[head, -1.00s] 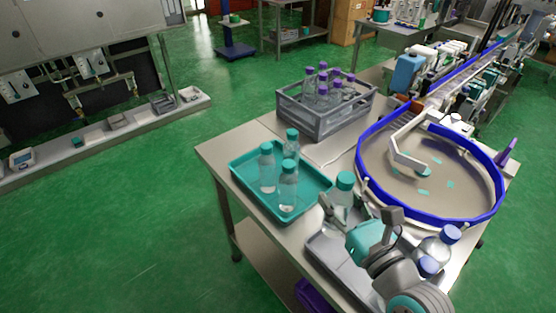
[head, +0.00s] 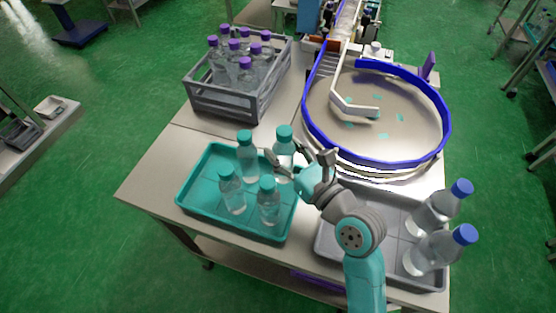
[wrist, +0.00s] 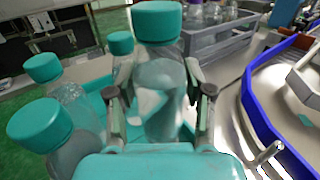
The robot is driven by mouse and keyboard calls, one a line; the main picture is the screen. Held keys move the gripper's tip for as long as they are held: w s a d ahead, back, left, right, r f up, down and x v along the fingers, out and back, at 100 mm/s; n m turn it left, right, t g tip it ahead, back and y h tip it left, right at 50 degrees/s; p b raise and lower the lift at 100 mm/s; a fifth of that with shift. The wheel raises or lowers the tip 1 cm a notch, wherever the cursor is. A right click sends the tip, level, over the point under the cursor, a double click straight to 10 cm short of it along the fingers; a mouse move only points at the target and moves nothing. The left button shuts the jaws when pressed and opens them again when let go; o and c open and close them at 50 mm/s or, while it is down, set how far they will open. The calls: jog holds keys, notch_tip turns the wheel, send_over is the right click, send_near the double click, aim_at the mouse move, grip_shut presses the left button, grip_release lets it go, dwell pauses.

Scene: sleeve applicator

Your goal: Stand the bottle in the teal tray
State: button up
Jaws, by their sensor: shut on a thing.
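The teal tray (head: 203,172) lies on the steel table. My gripper (head: 295,163) is shut on a clear bottle with a teal cap (head: 284,140), at the tray's back right corner. In the wrist view the held bottle (wrist: 158,85) is roughly upright between the two fingers (wrist: 160,105). I cannot tell whether its base touches the tray floor. Three other teal-capped bottles stand in the tray: one at the back (head: 248,160), one at the front left (head: 232,192) and one at the front right (head: 268,203).
A grey crate (head: 222,100) of purple-capped bottles stands behind the tray. A round feeder table with a blue rim (head: 310,115) is at the right. A grey tray (head: 335,245) with two blue-capped bottles (head: 440,205) is at the front right.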

aim_at(284, 161)
jog(key=shift+f, duration=2.1)
jog(key=o, duration=1.1)
jog(key=shift+f, duration=0.15)
jog(key=shift+r, duration=0.2)
jog(key=v, duration=1.2)
jog(key=shift+d+f, duration=0.1)
jog(key=shift+f, duration=0.05)
